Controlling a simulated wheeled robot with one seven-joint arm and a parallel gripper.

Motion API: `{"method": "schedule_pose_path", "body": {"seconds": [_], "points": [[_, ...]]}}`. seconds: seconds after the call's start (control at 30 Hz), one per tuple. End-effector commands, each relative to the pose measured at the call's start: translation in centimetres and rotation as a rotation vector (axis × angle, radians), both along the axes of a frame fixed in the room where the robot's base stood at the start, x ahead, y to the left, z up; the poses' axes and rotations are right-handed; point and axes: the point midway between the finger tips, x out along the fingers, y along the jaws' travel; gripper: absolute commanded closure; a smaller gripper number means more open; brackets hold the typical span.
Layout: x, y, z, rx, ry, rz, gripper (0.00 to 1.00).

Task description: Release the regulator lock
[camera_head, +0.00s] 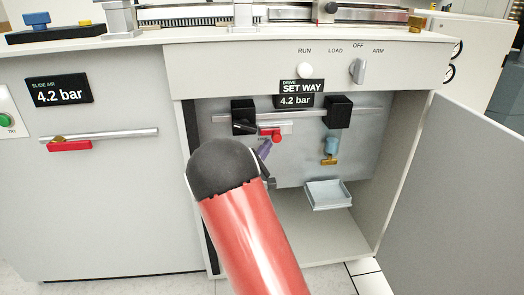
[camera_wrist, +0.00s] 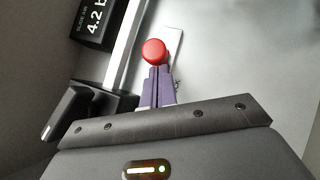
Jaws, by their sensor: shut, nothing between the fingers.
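A small red part (camera_head: 270,133), probably the regulator lock, sits on a pale plate under the pipe in the open cabinet. In the wrist view it is a round red knob (camera_wrist: 154,50). My gripper's purple fingers (camera_head: 264,148) are just below it in the head view. In the wrist view the fingertips (camera_wrist: 157,72) are together, empty, right at the knob's lower edge. I cannot tell whether they touch it. A black block with a dark knob (camera_head: 243,115) is on the pipe to the left. My arm hides the lower left of the cabinet.
The cabinet door (camera_head: 455,190) stands open at the right. A second black block (camera_head: 338,112) has a blue and brass fitting (camera_head: 331,149) below it. A small tray (camera_head: 327,194) is lower down. A display (camera_head: 297,93) reads SET WAY 4.2 bar. A red handle (camera_head: 70,145) is outside, left.

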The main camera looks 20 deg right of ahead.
Motion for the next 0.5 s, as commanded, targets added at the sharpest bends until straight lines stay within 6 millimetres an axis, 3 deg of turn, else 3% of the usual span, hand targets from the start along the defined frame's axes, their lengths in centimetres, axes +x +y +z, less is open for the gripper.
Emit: {"method": "schedule_pose_path", "body": {"seconds": [0.23, 0.5], "points": [[-0.1, -0.5, -0.1, 0.0, -0.001, -0.002, 1.0], [-1.1, -3.9, -0.2, 0.001, -0.003, -0.002, 1.0]]}}
